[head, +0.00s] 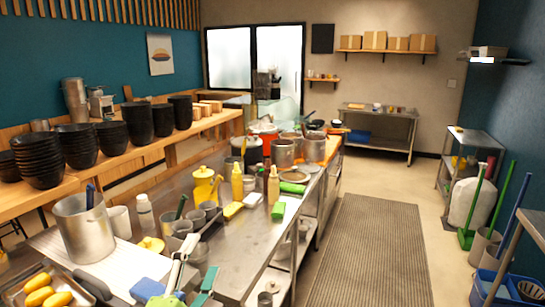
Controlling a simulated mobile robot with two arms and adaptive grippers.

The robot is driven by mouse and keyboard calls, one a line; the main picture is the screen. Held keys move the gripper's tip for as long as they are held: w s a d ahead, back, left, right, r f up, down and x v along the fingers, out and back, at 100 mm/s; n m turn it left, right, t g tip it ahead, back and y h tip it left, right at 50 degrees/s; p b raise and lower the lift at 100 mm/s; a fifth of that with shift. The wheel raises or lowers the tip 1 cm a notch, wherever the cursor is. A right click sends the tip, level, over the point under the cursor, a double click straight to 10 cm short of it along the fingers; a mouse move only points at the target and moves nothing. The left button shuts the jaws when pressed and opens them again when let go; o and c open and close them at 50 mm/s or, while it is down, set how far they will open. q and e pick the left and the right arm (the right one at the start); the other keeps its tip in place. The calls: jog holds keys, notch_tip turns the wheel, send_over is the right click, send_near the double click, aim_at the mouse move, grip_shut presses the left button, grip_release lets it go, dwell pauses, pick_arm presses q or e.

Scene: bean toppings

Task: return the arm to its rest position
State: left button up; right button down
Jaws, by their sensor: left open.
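What appears to be my left gripper (192,268) shows at the bottom edge of the head view, over the near end of the steel counter (250,245). Its fingers stand apart with no object visible between them. It is hard to separate from the green and blue items around it. My right gripper is not in view.
A large steel pot (84,228), a blue sponge (147,289) and a tray of yellow items (22,286) crowd the near left. Yellow bottles (237,182) and small cups stand farther along the counter. Stacked black bowls (37,160) line the wooden ledge. The floor mat (370,250) is clear.

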pick_arm(q)
jog(key=s+a+f+n+g+y, duration=0.2)
jog(key=a+f+n, duration=0.15)
jog(key=f, duration=0.25)
jog(key=s+a+f+n+g+y, duration=0.2)
jog(key=f+n+g, duration=0.15)
jog(key=f, duration=0.25)
jog(key=s+f+n+g, duration=0.45)
jog(key=s+f, duration=0.45)
jog(key=s, duration=0.3)
jog(key=s+f+n+g, duration=0.4)
jog(key=s+f+g, duration=0.2)
jog(key=s+f, duration=0.5)
jog(key=s+f+g, duration=0.1)
jog(key=s+f, duration=0.1)
jog(key=f, duration=1.1)
jog(key=s+f+g, duration=0.1)
jog(key=s+f, duration=0.2)
jog(key=f, duration=1)
jog(key=s+a+f+g+b, duration=0.1)
jog(key=s+a+f, duration=0.2)
jog(key=s+f, duration=1.3)
jog(key=shift+s+f, duration=0.15)
jog(key=shift+m, duration=0.25)
